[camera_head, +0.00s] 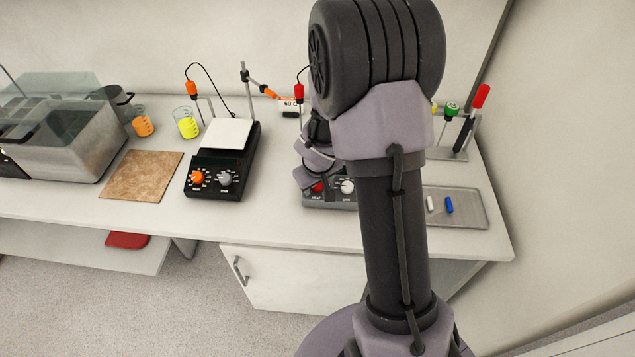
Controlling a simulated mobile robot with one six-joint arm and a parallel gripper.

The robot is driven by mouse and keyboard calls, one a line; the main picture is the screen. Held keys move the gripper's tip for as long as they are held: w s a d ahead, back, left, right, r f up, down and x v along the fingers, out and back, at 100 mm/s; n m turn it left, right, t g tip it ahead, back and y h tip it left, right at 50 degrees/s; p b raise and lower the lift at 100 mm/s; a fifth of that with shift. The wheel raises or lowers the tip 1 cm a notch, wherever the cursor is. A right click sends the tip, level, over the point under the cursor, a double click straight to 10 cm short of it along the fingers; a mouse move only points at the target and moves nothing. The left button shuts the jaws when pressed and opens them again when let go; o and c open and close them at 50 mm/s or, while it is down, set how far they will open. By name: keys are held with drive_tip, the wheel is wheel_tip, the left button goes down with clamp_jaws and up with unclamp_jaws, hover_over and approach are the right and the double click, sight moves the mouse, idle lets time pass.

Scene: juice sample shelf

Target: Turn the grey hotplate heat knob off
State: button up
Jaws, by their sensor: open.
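The grey hotplate (332,203) stands near the front of the bench, mostly hidden behind my arm. Its red heat knob (318,187) shows on the left of the front panel, partly covered by my gripper. A pale stir knob (347,186) is to its right. My gripper (304,179) is at the left front of the grey hotplate, close to the red knob. Its jaws are open, and the fingertips are small and partly hidden. I cannot tell whether they touch the knob or which way the knob points.
A black hotplate (208,176) with an orange knob (197,177) stands left. Further left are a brown board (140,175), beakers (185,122) and a clear-lidded bath (60,140). A tray (466,207) with small bars lies right. The bench front edge is clear.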

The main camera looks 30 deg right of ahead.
drive_tip(key=p+v, duration=0.8)
drive_tip(key=v, duration=0.9)
drive_tip(key=shift+r, duration=0.2)
drive_tip(key=shift+a, duration=0.15)
drive_tip(key=s+a+m+t+y+b, duration=0.1)
drive_tip(key=s+a+m+y+b, duration=0.3)
drive_tip(key=s+a+b, duration=1.1)
drive_tip(key=shift+s+m+t+b, duration=0.3)
drive_tip(key=shift+s+t+b, duration=0.1)
drive_tip(key=shift+s+b, duration=0.75)
